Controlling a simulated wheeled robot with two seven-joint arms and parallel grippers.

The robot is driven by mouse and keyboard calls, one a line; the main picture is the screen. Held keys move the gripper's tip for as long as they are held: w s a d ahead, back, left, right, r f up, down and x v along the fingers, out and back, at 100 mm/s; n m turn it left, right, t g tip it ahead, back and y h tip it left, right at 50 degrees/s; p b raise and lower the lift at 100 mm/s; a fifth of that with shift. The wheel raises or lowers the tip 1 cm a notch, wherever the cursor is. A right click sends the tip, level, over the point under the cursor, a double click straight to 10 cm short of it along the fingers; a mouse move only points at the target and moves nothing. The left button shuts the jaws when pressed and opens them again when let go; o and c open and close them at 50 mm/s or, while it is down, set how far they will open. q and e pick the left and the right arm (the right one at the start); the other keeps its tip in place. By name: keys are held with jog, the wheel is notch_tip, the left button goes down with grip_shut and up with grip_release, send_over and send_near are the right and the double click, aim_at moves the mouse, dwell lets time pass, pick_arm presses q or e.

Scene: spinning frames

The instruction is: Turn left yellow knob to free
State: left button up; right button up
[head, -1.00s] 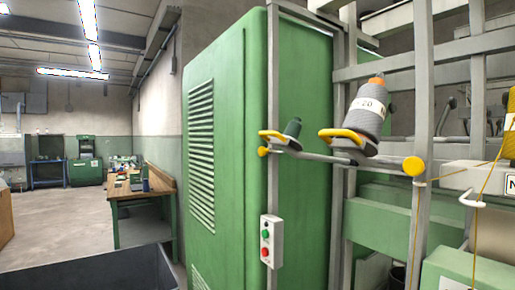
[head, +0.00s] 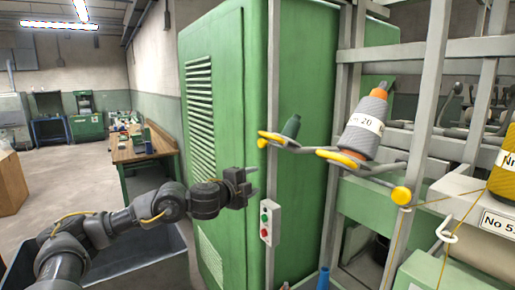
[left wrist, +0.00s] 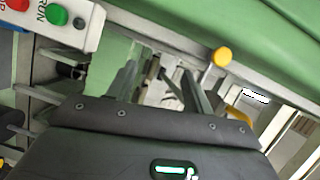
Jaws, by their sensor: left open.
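The left yellow knob (head: 262,143) sits on the left end of a grey bar, on the grey post of the green cabinet. A round yellow knob (left wrist: 220,57) shows in the left wrist view, beyond the fingers; it looks like the same one. A second yellow knob (head: 401,195) sits on the bar's right end. My left gripper (head: 252,184) is open and empty, below and left of the left knob, apart from it. Its fingers also show in the left wrist view (left wrist: 160,85). I cannot read the knob's setting. My right gripper is out of view.
A push-button box (head: 270,222) with green and red buttons is on the post just right of my gripper. The green cabinet (head: 225,130) stands behind my gripper.

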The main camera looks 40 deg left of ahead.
pick_arm(q)
jog(key=m+t, duration=0.1)
send_near(260, 143)
jog(key=shift+y, duration=0.3)
jog(key=w+p, duration=0.5)
jog(key=w, duration=0.2)
jog(key=shift+w+a, duration=0.2)
jog(key=shift+w+f, duration=0.15)
jog(key=shift+w, duration=0.3)
